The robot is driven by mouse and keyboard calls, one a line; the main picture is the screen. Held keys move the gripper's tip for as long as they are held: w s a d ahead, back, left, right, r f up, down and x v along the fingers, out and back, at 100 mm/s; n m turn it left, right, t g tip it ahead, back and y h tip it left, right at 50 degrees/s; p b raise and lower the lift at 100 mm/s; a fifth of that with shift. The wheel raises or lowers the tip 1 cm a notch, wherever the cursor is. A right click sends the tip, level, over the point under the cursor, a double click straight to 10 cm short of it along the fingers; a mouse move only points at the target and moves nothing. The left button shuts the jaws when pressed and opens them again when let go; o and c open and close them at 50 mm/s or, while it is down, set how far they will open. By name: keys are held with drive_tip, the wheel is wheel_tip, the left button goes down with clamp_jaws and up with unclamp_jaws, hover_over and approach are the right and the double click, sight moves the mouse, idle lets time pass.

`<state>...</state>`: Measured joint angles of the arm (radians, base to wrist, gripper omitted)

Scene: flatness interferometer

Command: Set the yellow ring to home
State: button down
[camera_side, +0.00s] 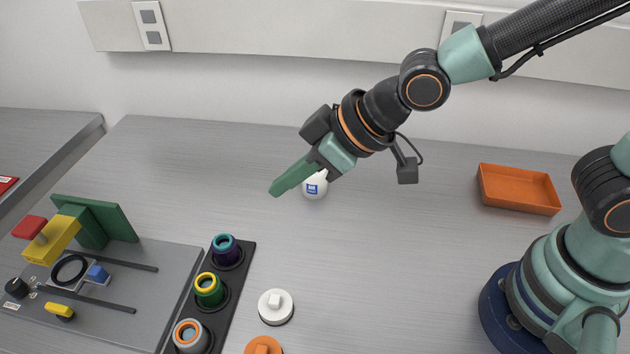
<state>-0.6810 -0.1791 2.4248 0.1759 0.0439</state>
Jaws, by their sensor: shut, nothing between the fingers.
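The yellow ring (207,280) sits around the top of a green cylinder (211,297), in the middle place of a dark strip (238,284) at the lower left. A purple cylinder with a teal ring (224,242) stands behind it, and a grey one with an orange ring (187,332) stands in front. Any mark showing a home position is too small to make out. My gripper (276,192) is shut and empty, in the air above and to the right of the strip, pointing down-left. It is apart from the ring.
A grey instrument plate (185,262) with a green bracket (105,218) and yellow block (52,242) lies left. A white labelled object (320,182) is partly behind my gripper. White (275,312) and orange (262,346) knobbed discs lie near the strip. An orange tray (518,208) stands right.

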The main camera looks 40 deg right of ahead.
drive_tip(key=s+a+f+n+y, duration=0.1)
drive_tip(key=s+a+f, duration=0.1)
drive_tip(key=a, duration=0.5)
drive_tip(key=shift+s+a+n+g+y, duration=0.2)
drive_tip(key=shift+s+n+g+y, duration=0.15)
drive_tip(key=shift+s, duration=0.5)
drive_tip(key=shift+f, duration=0.15)
hover_over(204, 282)
drive_tip(key=s+d, duration=0.2)
wheel_tip(204, 282, down, 7)
wheel_tip(204, 282, down, 3)
drive_tip(key=shift+d+r, duration=0.15)
drive_tip(key=shift+f, duration=0.65)
